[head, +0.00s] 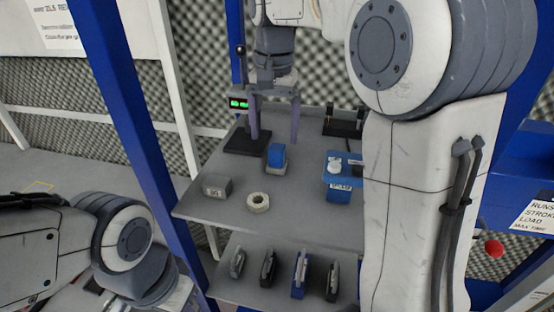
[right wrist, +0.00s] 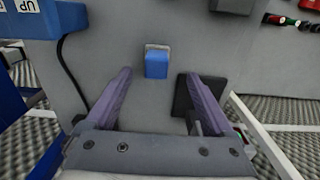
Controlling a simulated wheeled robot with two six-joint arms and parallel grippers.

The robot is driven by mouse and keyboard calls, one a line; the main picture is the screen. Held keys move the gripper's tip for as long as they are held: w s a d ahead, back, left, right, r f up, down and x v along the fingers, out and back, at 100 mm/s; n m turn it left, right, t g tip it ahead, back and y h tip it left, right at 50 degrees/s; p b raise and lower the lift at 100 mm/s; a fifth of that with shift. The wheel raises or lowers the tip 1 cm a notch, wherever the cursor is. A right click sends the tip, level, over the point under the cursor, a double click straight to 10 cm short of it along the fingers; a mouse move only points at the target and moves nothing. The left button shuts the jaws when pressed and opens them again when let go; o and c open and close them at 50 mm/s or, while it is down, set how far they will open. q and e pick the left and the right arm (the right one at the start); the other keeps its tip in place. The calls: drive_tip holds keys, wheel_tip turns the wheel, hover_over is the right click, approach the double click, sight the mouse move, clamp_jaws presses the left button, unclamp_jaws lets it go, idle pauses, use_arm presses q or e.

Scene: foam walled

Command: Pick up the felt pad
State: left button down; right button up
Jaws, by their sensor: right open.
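A small blue block with a pale grey layer at one end (head: 277,154) stands on the grey upper shelf. It is the likeliest felt pad, but its material cannot be made out. In the right wrist view the blue block (right wrist: 156,66) shows ahead, between the lines of the two fingers. My right gripper (head: 274,141) is open and empty, its purple-grey fingers pointing down above and behind the block, apart from it. My left arm shows at the lower left; its gripper is not in view.
A grey labelled box (head: 216,187) and a pale tape-like ring (head: 258,202) lie nearer. A black stand with a green display (head: 238,104) is behind left. A blue labelled box (head: 340,182) stands right. Several tools fill the lower shelf (head: 235,290). A blue post (head: 135,140) rises left.

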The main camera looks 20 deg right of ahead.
sight(277, 146)
drive_tip(key=shift+f, duration=0.9)
drive_tip(key=f, duration=0.1)
drive_tip(key=f+p, duration=0.1)
drive_tip(key=f, duration=0.2)
drive_tip(key=shift+s+d+p, duration=0.15)
drive_tip(key=shift+d+p, duration=0.15)
drive_tip(key=shift+p, duration=0.05)
drive_tip(key=shift+f, duration=0.6)
clamp_jaws()
